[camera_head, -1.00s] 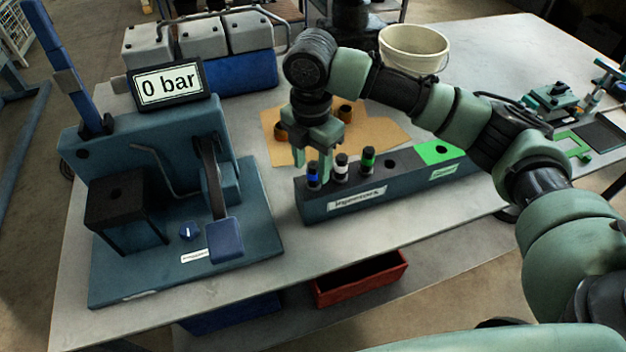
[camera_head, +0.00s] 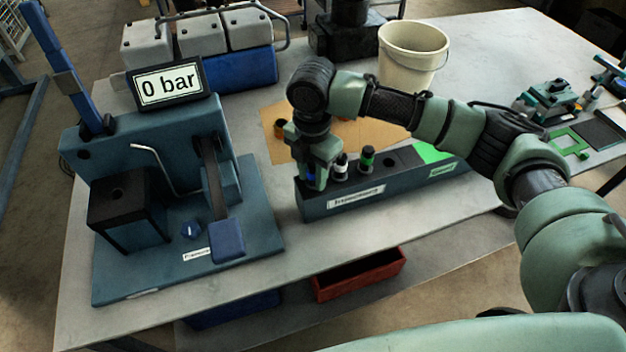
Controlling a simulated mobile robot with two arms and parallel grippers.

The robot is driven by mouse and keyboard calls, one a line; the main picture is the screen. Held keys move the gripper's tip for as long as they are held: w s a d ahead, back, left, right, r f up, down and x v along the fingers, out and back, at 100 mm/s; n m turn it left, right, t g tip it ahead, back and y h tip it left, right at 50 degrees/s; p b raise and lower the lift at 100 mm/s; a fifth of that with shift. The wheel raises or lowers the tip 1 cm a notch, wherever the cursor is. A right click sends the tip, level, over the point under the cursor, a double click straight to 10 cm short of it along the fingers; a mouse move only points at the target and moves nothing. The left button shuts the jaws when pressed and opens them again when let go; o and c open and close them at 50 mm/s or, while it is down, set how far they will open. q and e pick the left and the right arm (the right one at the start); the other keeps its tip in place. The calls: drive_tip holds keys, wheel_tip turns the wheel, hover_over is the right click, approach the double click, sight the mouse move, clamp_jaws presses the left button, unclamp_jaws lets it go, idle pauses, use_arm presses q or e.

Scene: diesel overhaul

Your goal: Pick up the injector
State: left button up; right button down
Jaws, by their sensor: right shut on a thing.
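The injector rack (camera_head: 345,199) is a dark blue-grey block on the bench, with a green section at its right end. Several injectors stand in it. My right gripper (camera_head: 316,178) points down over the rack's left end and is shut on the blue-banded injector (camera_head: 311,176), which is mostly hidden between the fingers. To its right stand a white-banded injector (camera_head: 341,165) and a green-banded injector (camera_head: 367,158), both upright in the rack. An empty hole shows to the right of them. My left gripper is not in view.
A test stand (camera_head: 150,165) with a "0 bar" display (camera_head: 167,84) and a lever stands left of the rack. Behind are brown cardboard (camera_head: 275,150) and a cream bucket (camera_head: 412,55). A red bin (camera_head: 358,275) sits below the bench's front edge.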

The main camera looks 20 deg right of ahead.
drive_tip(key=shift+r, duration=0.15)
drive_tip(key=shift+w+r, duration=0.1)
drive_tip(key=shift+r, duration=0.55)
wheel_tip(320, 180, up, 12)
drive_tip(key=shift+f+b, duration=0.15)
drive_tip(key=shift+b, duration=1.1)
wheel_tip(320, 180, up, 7)
drive_tip(key=shift+f, duration=0.15)
drive_tip(key=c, duration=2)
unclamp_jaws()
clamp_jaws()
